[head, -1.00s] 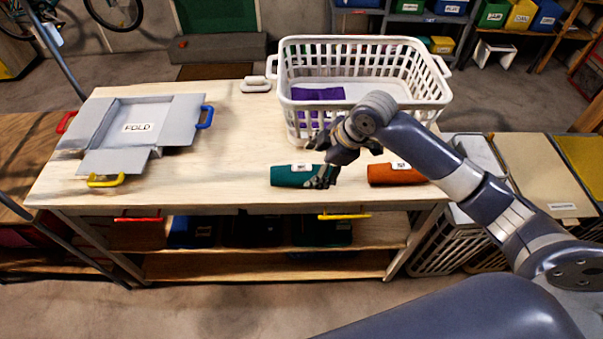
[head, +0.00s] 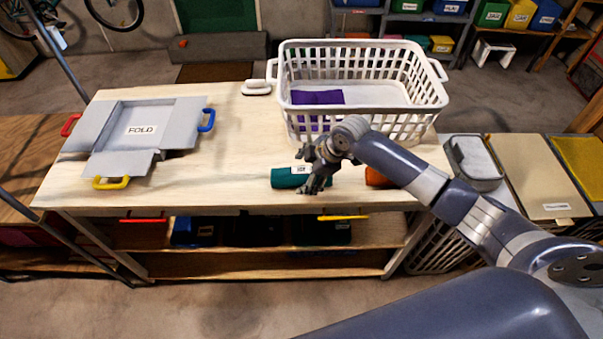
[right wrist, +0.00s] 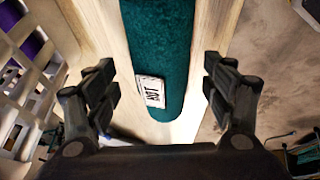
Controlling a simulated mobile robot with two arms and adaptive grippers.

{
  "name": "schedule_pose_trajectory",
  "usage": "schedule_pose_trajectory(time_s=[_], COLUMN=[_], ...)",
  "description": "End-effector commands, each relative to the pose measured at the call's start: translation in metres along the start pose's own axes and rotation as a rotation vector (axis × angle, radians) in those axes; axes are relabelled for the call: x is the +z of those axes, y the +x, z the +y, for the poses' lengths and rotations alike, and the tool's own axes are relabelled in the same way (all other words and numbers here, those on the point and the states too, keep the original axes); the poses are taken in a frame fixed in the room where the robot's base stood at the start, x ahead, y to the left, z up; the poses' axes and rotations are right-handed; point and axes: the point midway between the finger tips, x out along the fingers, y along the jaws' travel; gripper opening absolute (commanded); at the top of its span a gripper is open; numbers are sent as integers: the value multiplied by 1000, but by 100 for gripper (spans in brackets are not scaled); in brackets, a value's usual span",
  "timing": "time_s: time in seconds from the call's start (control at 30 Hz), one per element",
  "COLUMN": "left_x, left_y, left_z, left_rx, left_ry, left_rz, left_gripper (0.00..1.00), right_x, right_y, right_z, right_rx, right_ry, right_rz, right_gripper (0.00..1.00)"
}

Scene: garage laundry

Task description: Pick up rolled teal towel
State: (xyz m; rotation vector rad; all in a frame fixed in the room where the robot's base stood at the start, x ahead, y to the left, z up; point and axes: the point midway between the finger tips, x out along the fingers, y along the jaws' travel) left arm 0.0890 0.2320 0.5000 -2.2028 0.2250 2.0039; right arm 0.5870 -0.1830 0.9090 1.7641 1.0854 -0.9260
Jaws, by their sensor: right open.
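The rolled teal towel (head: 286,179) lies on the wooden table near its front edge, below the white basket in the head view. In the right wrist view the teal towel (right wrist: 158,50) runs lengthwise between the fingers, with a white label on it. My right gripper (head: 313,183) is at the towel's right end and hides part of it. In the right wrist view the right gripper (right wrist: 162,85) is open, with a finger on each side of the towel and gaps between. My left gripper is not in view.
A white laundry basket (head: 433,97) holding a purple cloth (head: 317,97) stands behind the towel. An orange roll (head: 376,178) lies to the right, partly hidden by my arm. A grey folding board (head: 95,150) lies at the left. The table (head: 235,150) between is bare.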

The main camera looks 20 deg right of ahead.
Motion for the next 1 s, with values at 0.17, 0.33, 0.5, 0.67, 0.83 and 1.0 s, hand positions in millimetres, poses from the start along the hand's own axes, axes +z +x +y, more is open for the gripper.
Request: schedule_pose_trajectory(time_s=[0.17, 0.33, 0.5, 0.67, 0.83, 1.0], left_x=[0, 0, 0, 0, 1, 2], left_y=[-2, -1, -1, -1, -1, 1], left_z=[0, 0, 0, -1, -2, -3], left_rx=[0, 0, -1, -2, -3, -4], left_ry=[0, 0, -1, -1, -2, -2], left_rz=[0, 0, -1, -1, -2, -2], left_gripper=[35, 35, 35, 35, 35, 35], right_x=[0, 1, 1, 0, 0, -1], right_y=[8, 8, 8, 8, 8, 5], right_z=[-1, -1, -1, 0, -1, 1], right_rx=[0, 0, 0, 0, 0, 0], right_ry=[-2, -2, -2, -2, -2, -2], right_rz=[-1, -1, -1, 0, 0, 0], right_gripper=[76, 76, 38, 23, 22, 22])
